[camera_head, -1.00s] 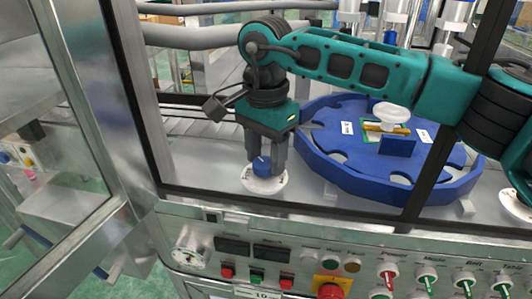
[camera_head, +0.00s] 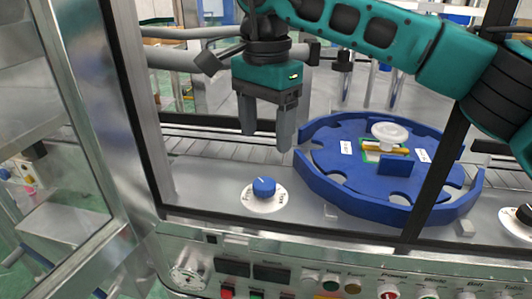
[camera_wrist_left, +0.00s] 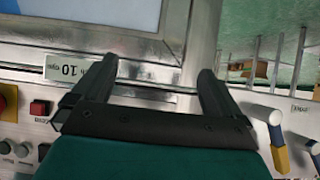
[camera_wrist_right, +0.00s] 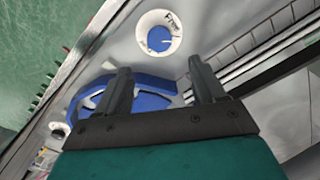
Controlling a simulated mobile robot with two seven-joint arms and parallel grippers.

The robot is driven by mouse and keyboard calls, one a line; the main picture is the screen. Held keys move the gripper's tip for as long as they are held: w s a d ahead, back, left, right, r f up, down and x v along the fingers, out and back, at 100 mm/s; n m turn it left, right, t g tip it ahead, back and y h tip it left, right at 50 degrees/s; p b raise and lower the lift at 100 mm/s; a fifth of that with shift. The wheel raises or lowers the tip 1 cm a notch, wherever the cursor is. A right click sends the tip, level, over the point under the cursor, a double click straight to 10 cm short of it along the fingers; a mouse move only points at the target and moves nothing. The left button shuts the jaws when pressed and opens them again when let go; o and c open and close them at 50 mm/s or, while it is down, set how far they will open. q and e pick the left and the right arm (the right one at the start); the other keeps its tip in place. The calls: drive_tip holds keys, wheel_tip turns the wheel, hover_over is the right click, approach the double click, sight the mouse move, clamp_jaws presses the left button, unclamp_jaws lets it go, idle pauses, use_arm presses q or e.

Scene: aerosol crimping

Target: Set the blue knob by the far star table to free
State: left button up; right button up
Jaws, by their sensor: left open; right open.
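The blue knob (camera_head: 264,187) stands on a round white dial on the metal deck, left of the blue star table (camera_head: 330,187). A white pointer line shows on the knob. In the right wrist view the knob (camera_wrist_right: 159,39) sits on its dial, with the word "Free" at the dial's edge. My right gripper (camera_head: 266,142) is open and empty, above and behind the knob, apart from it. My left gripper (camera_wrist_left: 155,80) is open and empty before the front panel, and shows only in its own wrist view.
A white-topped fixture (camera_head: 390,133) stands on the star table. Metal frame posts (camera_head: 137,110) edge the opening. The front panel (camera_head: 290,265) carries buttons, switches and a gauge. A second dark knob (camera_head: 524,213) is at the far right. The deck around the blue knob is clear.

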drive_tip(key=shift+r, duration=1.65)
idle(0.6)
